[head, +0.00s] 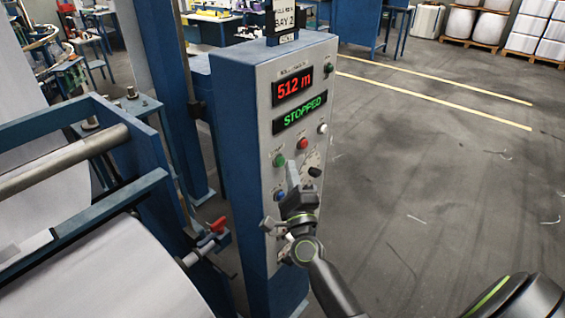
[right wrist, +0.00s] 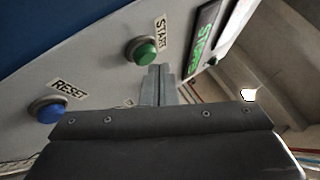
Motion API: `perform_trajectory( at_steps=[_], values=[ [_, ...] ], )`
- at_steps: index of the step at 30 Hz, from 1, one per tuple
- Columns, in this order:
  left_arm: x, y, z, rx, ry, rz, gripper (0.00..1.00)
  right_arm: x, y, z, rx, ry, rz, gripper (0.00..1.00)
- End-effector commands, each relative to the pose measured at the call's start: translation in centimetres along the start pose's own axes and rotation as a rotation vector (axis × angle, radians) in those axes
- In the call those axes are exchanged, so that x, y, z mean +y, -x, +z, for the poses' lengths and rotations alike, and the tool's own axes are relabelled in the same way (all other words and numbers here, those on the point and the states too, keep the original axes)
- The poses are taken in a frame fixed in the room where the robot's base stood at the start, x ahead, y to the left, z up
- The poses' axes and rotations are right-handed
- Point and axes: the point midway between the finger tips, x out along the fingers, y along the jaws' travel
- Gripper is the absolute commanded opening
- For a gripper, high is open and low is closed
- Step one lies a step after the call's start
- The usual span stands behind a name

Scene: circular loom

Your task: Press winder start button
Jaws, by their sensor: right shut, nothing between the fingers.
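The winder control panel (head: 262,105) is a blue post with a grey face, reading "512 m" in red and "STOPPED" in green. The green start button (head: 279,160) is on the left of the face; the right wrist view shows it (right wrist: 142,50) beside a START label. My right gripper (head: 292,172) is shut and empty, close in front of the panel, just right of and below the green button in the head view. In the right wrist view its fingertips (right wrist: 160,72) are near the green button; contact cannot be told. My left gripper is not in view.
A red button (head: 303,143), a white button (head: 322,129) and a black knob (head: 315,172) share the panel. A blue RESET button (right wrist: 48,109) sits below START. The fabric roll (head: 110,275) stands left. Floor to the right is open.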

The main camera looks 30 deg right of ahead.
Motion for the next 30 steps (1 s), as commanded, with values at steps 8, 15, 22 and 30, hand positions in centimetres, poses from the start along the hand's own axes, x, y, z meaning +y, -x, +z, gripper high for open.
perform_trajectory(
  at_steps=[8, 15, 22, 30],
  values=[
    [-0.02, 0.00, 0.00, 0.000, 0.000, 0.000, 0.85, 0.03, -0.08, 0.06, 0.000, 0.000, -0.001, 0.00],
    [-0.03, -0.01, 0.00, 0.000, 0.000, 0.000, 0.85, 0.09, -0.18, 0.13, 0.000, -0.001, -0.001, 0.00],
    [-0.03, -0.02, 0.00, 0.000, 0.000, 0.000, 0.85, 0.23, -0.39, 0.28, 0.000, -0.001, -0.001, 0.00],
    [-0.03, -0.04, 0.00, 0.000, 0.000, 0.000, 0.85, 0.42, -0.60, 0.43, 0.000, -0.001, 0.000, 0.00]
  ],
)
